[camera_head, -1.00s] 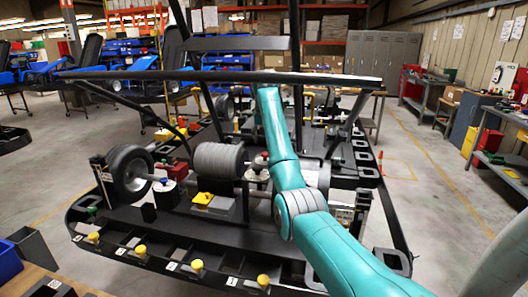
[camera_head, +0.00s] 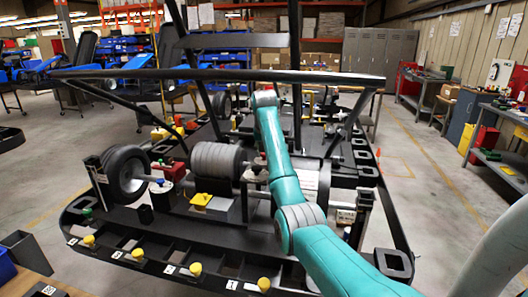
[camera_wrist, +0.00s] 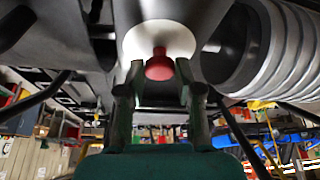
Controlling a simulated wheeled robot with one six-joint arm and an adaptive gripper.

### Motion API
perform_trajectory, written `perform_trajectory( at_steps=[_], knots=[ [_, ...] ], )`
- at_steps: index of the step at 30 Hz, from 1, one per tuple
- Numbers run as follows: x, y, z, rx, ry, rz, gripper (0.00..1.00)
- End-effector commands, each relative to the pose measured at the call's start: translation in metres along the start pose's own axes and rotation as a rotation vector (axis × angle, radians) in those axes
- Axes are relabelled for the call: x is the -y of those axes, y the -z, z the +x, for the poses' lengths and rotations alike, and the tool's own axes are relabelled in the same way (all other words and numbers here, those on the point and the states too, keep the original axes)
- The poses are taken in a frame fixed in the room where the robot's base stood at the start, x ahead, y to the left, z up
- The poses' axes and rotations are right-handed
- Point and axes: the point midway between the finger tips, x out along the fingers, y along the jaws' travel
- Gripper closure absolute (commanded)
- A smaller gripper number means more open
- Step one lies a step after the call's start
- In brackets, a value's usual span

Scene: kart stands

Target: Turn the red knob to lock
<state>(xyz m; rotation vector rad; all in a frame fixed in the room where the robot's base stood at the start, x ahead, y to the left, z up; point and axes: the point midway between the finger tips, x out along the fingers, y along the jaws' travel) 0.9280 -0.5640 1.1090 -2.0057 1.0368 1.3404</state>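In the wrist view, the red knob (camera_wrist: 160,66) sits at the middle of a round white base (camera_wrist: 158,38). My gripper (camera_wrist: 160,72) has its two dark fingers apart, one on each side of the knob. Their tips are close to the knob's sides; I cannot tell whether they touch it. In the head view, my teal arm reaches over the kart stand (camera_head: 215,268) to its middle, and my fingers cannot be made out there.
A ribbed grey cylinder (camera_wrist: 275,50) is close on the right in the wrist view. Black bars (camera_head: 220,75) of the frame cross above the stand. A wheel (camera_head: 124,174) and yellow knobs (camera_head: 195,268) are at its left and front.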

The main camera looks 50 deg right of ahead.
Motion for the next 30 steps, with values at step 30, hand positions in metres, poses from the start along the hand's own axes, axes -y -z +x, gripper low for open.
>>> perform_trajectory(
  at_steps=[30],
  knots=[
    [-0.0034, 0.0007, 0.0003, 0.0, 0.156, -0.375, 1.0]
  ],
)
